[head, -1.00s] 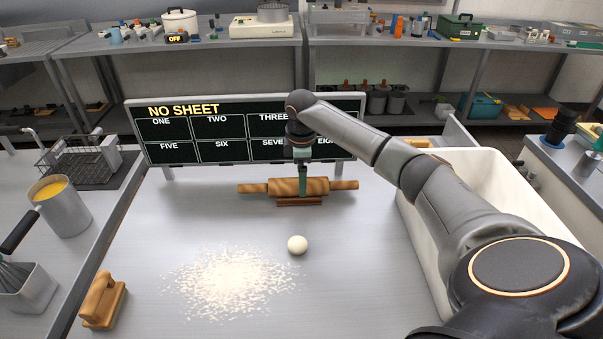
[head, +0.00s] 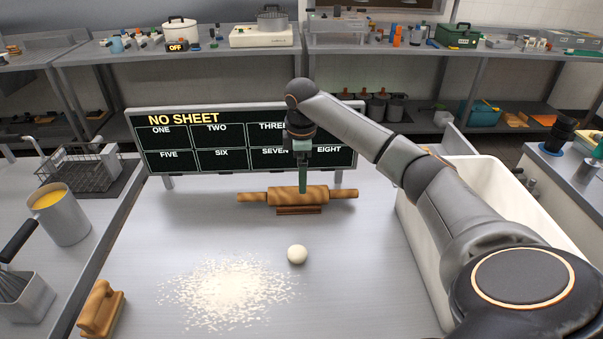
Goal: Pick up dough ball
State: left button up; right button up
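The dough ball (head: 297,254) is small, round and cream-white. It sits on the steel worktable (head: 370,270), just right of a patch of scattered flour (head: 228,292). My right gripper (head: 302,188) points down above the wooden rolling pin (head: 270,196), behind the dough ball and apart from it. Its fingers look narrow and close together, seen edge-on, so I cannot tell whether they are open or shut. The rolling pin lies on its rest (head: 299,210) near the back of the table. My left gripper is not in view.
A black board (head: 180,160) marked NO SHEET stands behind the rolling pin. A white bin (head: 425,265) is at the right edge. The table around the ball is clear.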

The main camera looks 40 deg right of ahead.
aim_at(296, 254)
jog(key=k+j, duration=0.55)
jog(key=j, duration=0.2)
jog(key=k+j, duration=0.55)
jog(key=j, duration=0.15)
